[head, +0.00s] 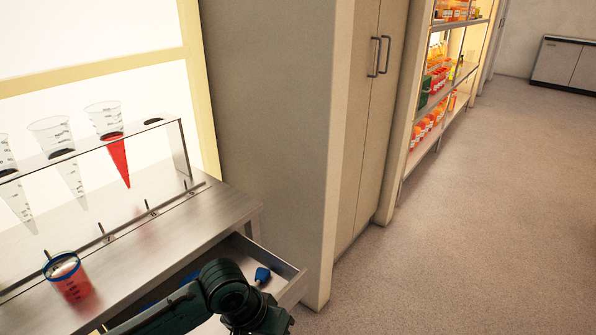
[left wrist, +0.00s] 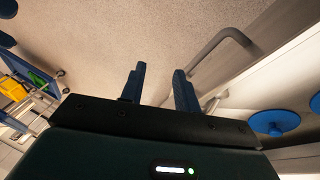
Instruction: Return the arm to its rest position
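My left arm (head: 228,290) comes in from the lower left in the head view, over the open drawer (head: 292,289) of the metal bench. Its gripper is not clearly visible there. In the left wrist view my left gripper (left wrist: 158,78) has its two dark blue fingers apart, with nothing between them. Floor and a bar handle (left wrist: 225,48) show beyond the fingers. My right gripper is in neither view.
The bench (head: 200,230) carries a blue-rimmed cup of red liquid (head: 70,280) and a rack holding cones, one with red juice (head: 117,160). Blue round lids (left wrist: 275,122) show at right in the wrist view. A tall cabinet (head: 280,100) stands beside the bench; floor at right is clear.

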